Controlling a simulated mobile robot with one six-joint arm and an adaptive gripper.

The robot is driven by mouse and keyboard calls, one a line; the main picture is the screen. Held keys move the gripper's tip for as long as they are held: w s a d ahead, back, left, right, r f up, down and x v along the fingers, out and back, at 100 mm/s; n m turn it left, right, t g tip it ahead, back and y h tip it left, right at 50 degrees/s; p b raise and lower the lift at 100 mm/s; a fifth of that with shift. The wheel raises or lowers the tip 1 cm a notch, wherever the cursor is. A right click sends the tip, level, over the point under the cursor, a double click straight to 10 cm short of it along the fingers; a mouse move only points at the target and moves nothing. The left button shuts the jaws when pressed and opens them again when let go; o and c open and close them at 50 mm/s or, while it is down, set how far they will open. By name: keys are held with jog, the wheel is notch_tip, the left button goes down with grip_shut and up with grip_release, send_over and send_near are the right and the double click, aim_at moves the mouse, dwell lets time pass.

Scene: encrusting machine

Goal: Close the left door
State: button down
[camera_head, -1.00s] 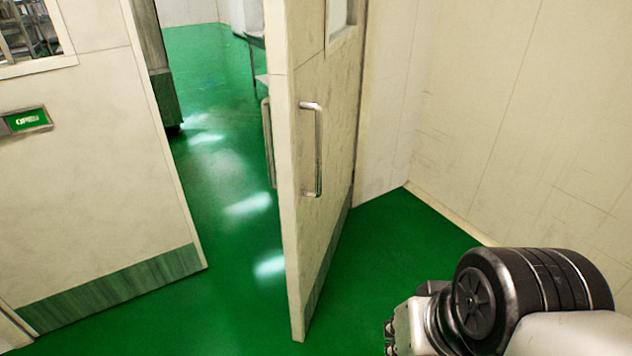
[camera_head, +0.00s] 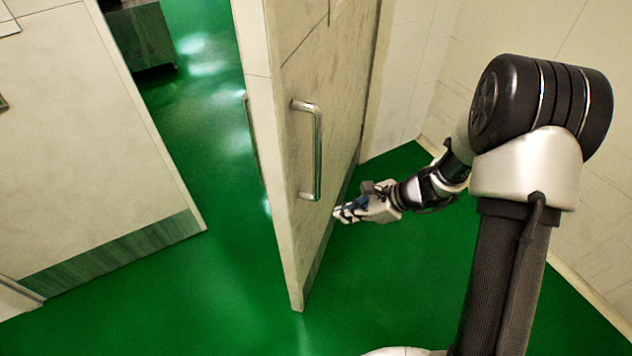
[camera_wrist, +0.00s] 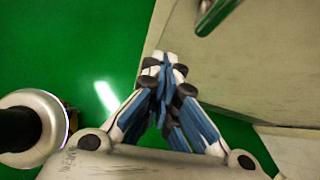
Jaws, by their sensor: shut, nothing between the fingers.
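A cream door leaf (camera_head: 302,80) in the middle of the head view stands swung open, its edge towards me. It has an upright metal handle (camera_head: 317,150) on its right face and another handle (camera_head: 252,135) on its left face. A second cream door leaf (camera_head: 100,140) is at the left, with a green gap between the two. My gripper (camera_head: 338,213) is shut and empty, beside the right face of the middle leaf, right of and below its handle. In the wrist view the shut fingertips (camera_wrist: 163,62) overlap the leaf (camera_wrist: 225,70); contact cannot be told.
The green floor (camera_head: 400,300) is clear in front of the doors. A cream wall (camera_head: 580,180) runs along the right, close to my arm. A dark-sided object (camera_head: 140,35) stands beyond the opening.

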notch_tip(320, 180, down, 2)
jog(key=w+m, duration=0.1)
jog(key=w, duration=0.1)
jog(key=b, duration=0.4)
send_near(296, 220)
jog(key=shift+x, duration=2.35)
jog(key=shift+w+d+f, duration=0.1)
